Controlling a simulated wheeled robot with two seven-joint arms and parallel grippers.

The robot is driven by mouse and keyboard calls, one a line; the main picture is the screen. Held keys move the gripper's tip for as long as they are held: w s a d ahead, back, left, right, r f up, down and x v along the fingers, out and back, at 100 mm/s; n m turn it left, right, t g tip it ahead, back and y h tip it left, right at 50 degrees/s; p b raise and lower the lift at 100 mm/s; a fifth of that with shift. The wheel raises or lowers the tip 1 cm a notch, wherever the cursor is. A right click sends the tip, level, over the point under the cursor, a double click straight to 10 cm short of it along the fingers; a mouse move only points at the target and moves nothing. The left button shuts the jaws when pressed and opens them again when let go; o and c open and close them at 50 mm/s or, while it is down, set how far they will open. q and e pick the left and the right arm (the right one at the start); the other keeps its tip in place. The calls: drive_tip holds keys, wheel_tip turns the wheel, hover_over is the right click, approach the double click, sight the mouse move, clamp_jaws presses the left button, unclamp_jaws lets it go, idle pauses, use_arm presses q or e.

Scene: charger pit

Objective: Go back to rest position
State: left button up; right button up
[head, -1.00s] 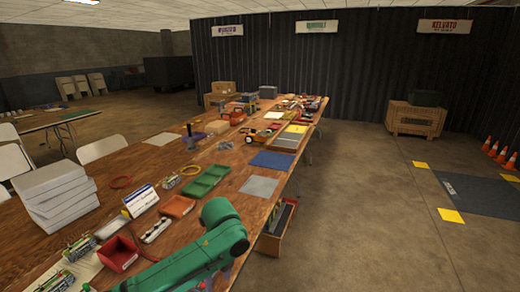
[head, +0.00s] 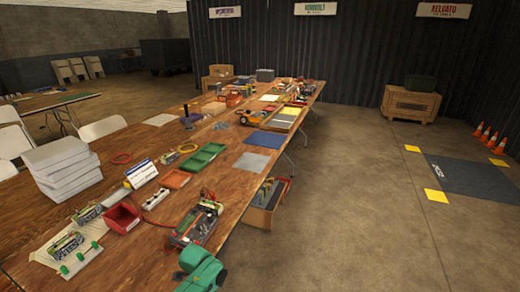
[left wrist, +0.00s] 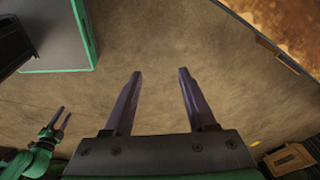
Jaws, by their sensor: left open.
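My left gripper (left wrist: 160,74) is open and empty in the left wrist view, with its two dark fingers apart above the bare concrete floor. In the head view only a green part of my left arm (head: 202,270) shows at the bottom edge, beside the near right side of the long wooden table (head: 140,246); the gripper is out of that view. My right gripper (left wrist: 62,117) shows small at the left of the left wrist view, with its fingers apart and nothing between them.
The table holds a red bin (head: 122,217), a green tray (head: 203,156) and a circuit device (head: 196,222) near its edge. A wooden box (head: 265,203) sits below the edge. The table's corner (left wrist: 272,22) is at upper right in the wrist view.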

use_arm(q)
drive_tip(key=s+a+f+n+y, duration=0.1)
drive_tip(key=s+a+f+n, duration=0.35)
drive_tip(key=s+f, duration=0.45)
drive_tip(key=s+a+f+n, duration=0.45)
drive_tip(key=s+f, duration=0.35)
drive_tip(key=f, duration=0.3)
drive_tip(key=s+a+f+n, duration=0.1)
drive_tip(key=s+f+n, duration=0.1)
drive_tip(key=s, duration=0.9)
drive_tip(key=s+a+f+n, duration=0.2)
drive_tip(key=s+f+n, duration=0.1)
drive_tip(key=s, duration=0.8)
drive_tip(key=shift+s+a+f+g+y, duration=0.3)
drive_tip(key=shift+s+f+y, duration=0.1)
drive_tip(key=shift+f, duration=0.45)
use_arm(e)
drive_tip(key=shift+s+d, duration=0.3)
drive_tip(key=shift+s, duration=0.2)
drive_tip(key=shift+s+d, duration=0.25)
drive_tip(key=shift+s, duration=0.2)
drive_tip(key=shift+a, duration=0.15)
